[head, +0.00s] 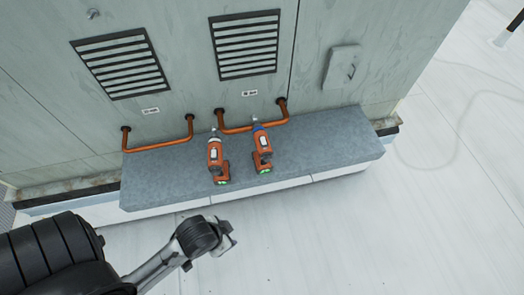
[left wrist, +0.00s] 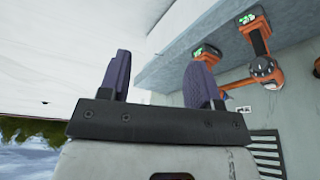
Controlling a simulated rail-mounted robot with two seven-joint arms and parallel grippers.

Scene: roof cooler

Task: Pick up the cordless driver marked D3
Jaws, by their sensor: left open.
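Two orange and black cordless drivers lie on the grey ledge (head: 335,148). The left driver (head: 215,157) has a pale collar; the right driver (head: 262,147) has a blue collar. Both show green lights at the near end. I cannot read D3 on either. In the left wrist view, two drivers show at the upper right, one (left wrist: 256,38) nearly whole and one (left wrist: 205,52) partly hidden behind a finger. My left gripper (head: 228,240) is in front of the ledge, apart from both drivers. Its fingers (left wrist: 160,82) are open with nothing between them. My right gripper is not in view.
A grey cabinet wall with vents (head: 120,65) rises behind the ledge. Orange pipes (head: 160,145) run low along the wall, right behind the drivers. The ledge is bare right of the drivers. The pale roof floor (head: 400,220) in front is clear.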

